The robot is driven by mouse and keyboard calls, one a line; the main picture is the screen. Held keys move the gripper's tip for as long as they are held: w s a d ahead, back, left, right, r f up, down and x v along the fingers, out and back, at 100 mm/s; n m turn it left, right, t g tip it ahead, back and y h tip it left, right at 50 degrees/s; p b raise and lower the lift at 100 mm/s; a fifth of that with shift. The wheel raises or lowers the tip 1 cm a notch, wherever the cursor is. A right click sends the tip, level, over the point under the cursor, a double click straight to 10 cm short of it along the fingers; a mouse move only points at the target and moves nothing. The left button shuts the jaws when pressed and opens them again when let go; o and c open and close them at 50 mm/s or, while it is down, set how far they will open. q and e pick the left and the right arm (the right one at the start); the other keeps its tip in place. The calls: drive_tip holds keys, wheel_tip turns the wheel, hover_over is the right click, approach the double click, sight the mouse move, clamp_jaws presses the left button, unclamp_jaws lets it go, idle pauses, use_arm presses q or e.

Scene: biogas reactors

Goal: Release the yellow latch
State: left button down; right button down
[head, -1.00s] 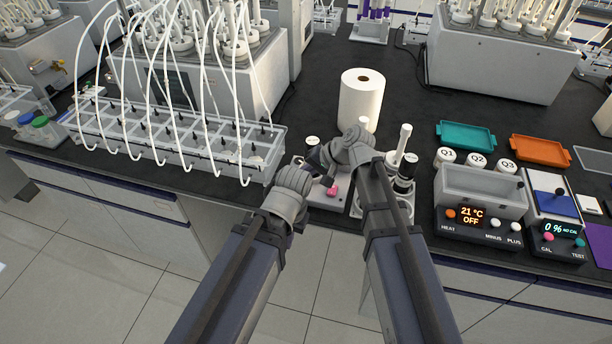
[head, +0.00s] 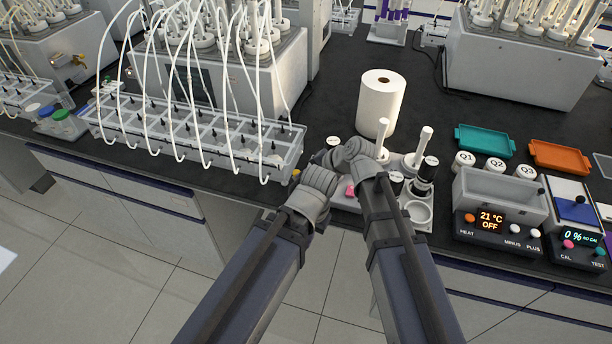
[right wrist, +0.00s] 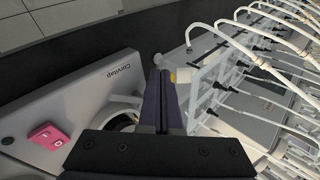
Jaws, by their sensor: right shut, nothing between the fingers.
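A small yellow piece (right wrist: 183,76), which looks like the latch, sits at the near end of the clear tube tray (right wrist: 205,85) in the right wrist view. It also shows as a yellow spot (head: 296,175) at the tray's right end in the head view. My right gripper (right wrist: 158,75) is shut and empty, its dark fingertips close beside the yellow piece; I cannot tell if they touch. In the head view its wrist hides the fingers. My left gripper (head: 312,194) is near the bench's front edge, just right of the yellow spot; its fingers are hidden.
A device marked Corvitap (right wrist: 100,85), with a pink button (right wrist: 47,138), lies beside my right gripper. White tubes (head: 190,85) arch over the tray. A paper roll (head: 380,105) stands behind my right wrist. A heater box (head: 500,200) is to the right.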

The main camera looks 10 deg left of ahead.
drive_tip(key=shift+a, duration=0.15)
drive_tip(key=shift+r, duration=0.1)
idle(0.5)
wheel_tip(320, 180, up, 10)
drive_tip(key=p, duration=1)
